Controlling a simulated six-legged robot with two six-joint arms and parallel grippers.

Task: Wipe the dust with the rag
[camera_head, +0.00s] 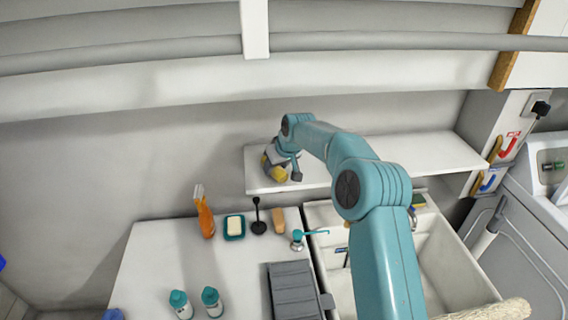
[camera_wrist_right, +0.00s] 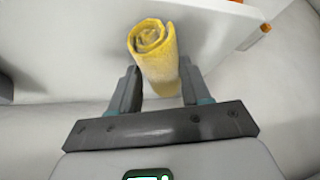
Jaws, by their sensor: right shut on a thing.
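The yellow rag (camera_wrist_right: 153,45) is rolled up and sits between the two fingers of my right gripper (camera_wrist_right: 158,75), which is shut on it. In the head view my right gripper (camera_head: 282,162) is at the left end of the white wall shelf (camera_head: 350,172), with the yellow rag (camera_head: 278,175) at its tip. The rag is at the shelf surface, but I cannot tell if it touches. In the wrist view the rag's spiral end points at a white surface. I cannot make out any dust. My left gripper is not in view.
Below the shelf, a counter (camera_head: 165,265) holds an orange spray bottle (camera_head: 205,218), a soap dish (camera_head: 235,236), a black plunger-like item (camera_head: 258,226) and two teal-capped bottles. A sink (camera_head: 445,265) lies right, partly behind my right arm. The shelf's right part is clear.

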